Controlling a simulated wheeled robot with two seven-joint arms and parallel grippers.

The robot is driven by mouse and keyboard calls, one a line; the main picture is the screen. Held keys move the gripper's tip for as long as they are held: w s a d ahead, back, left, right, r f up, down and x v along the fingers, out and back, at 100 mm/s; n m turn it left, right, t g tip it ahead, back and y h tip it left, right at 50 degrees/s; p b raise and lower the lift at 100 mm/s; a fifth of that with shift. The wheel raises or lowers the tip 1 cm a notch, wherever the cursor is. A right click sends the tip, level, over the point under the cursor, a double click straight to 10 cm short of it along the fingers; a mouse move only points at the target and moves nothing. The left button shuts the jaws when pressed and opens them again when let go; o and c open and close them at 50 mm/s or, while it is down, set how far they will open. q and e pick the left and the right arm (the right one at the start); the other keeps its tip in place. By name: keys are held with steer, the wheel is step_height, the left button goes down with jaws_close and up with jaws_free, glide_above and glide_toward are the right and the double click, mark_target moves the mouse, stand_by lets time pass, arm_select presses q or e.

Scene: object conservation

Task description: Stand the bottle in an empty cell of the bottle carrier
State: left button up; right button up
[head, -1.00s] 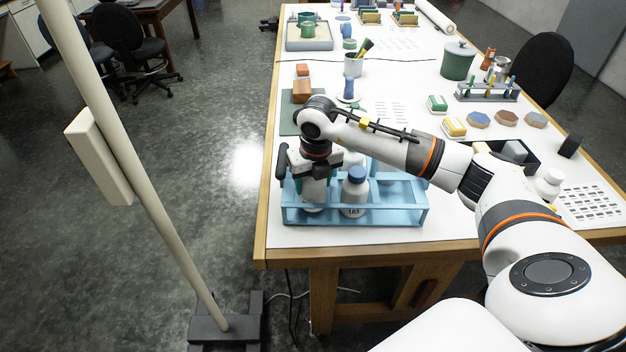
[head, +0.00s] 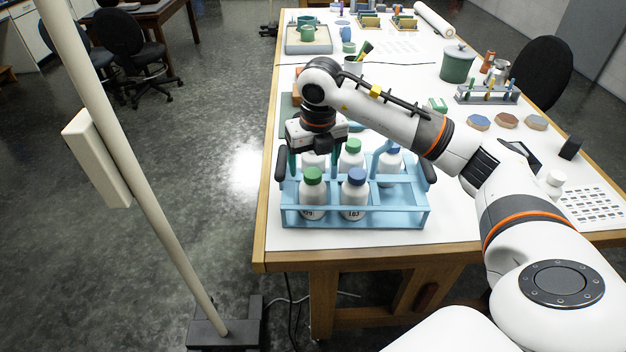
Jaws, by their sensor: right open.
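The light-blue bottle carrier (head: 385,218) stands at the near left end of the table. In its front row are a white bottle with a green cap (head: 313,195) at the left and one with a blue cap (head: 354,195) in the middle. The front right cell looks empty. Behind stand a green-capped bottle (head: 351,156) and a blue-capped one (head: 390,162); a white bottle at the back left is partly hidden by my gripper. My right gripper (head: 313,162) is open, pointing down above the carrier's left side, clear of the front-left bottle. My left gripper is out of view.
A small white bottle (head: 555,182) stands on the table to the right, near a printed sheet (head: 592,204). A green lidded pot (head: 457,65) and a rack of small tools (head: 487,95) stand farther back. The table's left edge is close to the carrier.

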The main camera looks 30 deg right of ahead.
steer(key=r, duration=0.3)
steer(key=r+b, duration=0.1)
steer(key=r, duration=0.1)
steer(key=shift+s+a+r, duration=0.1)
steer(key=shift+s+r, duration=0.15)
steer(key=shift+s, duration=0.15)
